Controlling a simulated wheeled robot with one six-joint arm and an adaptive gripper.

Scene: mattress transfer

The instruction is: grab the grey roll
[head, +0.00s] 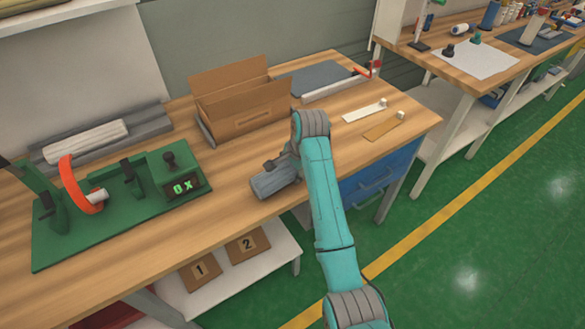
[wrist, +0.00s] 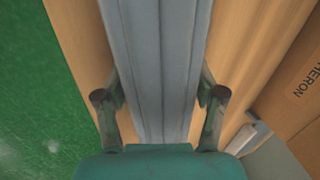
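The grey roll (head: 272,184) lies on the workbench (head: 225,180) near its front edge, in front of the cardboard box. In the wrist view the roll (wrist: 162,45) is a long blue-grey band running up the middle of the picture. My gripper (wrist: 161,82) straddles it, with one finger on each side. The fingers are spread apart, and I cannot tell whether they touch the roll. In the head view my arm comes in from the right, and the gripper is mostly hidden by the arm and small.
An open cardboard box (head: 243,118) stands behind the roll. A green fixture board (head: 110,212) with an orange clamp (head: 75,185) is to the left. A white roll (head: 85,140) rests in a grey tray at the back. A grey mat (head: 315,75) lies back right.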

